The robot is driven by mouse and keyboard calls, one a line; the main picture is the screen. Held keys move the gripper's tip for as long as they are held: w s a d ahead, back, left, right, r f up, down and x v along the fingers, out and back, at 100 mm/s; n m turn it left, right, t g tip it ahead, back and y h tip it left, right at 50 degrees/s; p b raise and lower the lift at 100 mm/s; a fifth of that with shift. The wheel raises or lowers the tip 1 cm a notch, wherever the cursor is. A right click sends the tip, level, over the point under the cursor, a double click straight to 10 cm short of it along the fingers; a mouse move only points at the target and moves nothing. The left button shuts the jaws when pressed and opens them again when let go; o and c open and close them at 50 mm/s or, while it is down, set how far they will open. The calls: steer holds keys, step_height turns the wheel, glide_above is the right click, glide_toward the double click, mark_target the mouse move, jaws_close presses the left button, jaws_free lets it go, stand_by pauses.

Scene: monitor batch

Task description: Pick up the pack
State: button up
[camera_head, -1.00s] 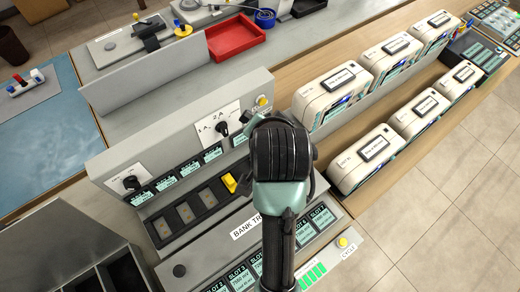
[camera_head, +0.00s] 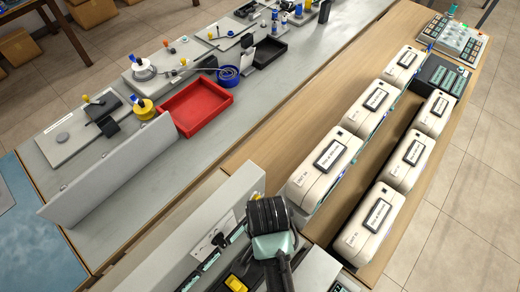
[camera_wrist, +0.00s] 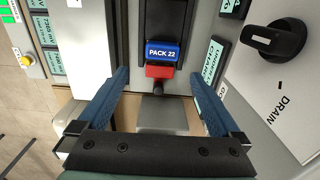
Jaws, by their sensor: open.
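A pack with a blue face marked PACK 22 (camera_wrist: 162,52) and a red tab (camera_wrist: 160,71) under it sits in a dark slot in the wrist view. My gripper (camera_wrist: 159,75) is open. Its two blue fingers stand on either side, left and right of the pack's red end, with gaps between them and it. Nothing is held between the fingers. In the head view my arm's end (camera_head: 268,228) is over the grey bank at the bottom, and its fingers and the pack are hidden there.
A black knob (camera_wrist: 274,41) on a panel marked DRAIN is right of the slot. Small labelled displays (camera_wrist: 213,62) flank the slot. In the head view, several white units (camera_head: 323,162) line the wooden bench at right. A red tray (camera_head: 196,106) lies on the grey bench.

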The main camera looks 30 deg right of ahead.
step_height(320, 180, down, 3)
steer(key=shift+f, duration=0.1)
steer(key=shift+a+f+p, duration=0.2)
steer(key=shift+f+p, duration=0.05)
steer(key=shift+f, duration=1.05)
steer(key=shift+a+f+p, duration=0.2)
steer(key=shift+f, duration=1.1)
steer(key=c, duration=1.4)
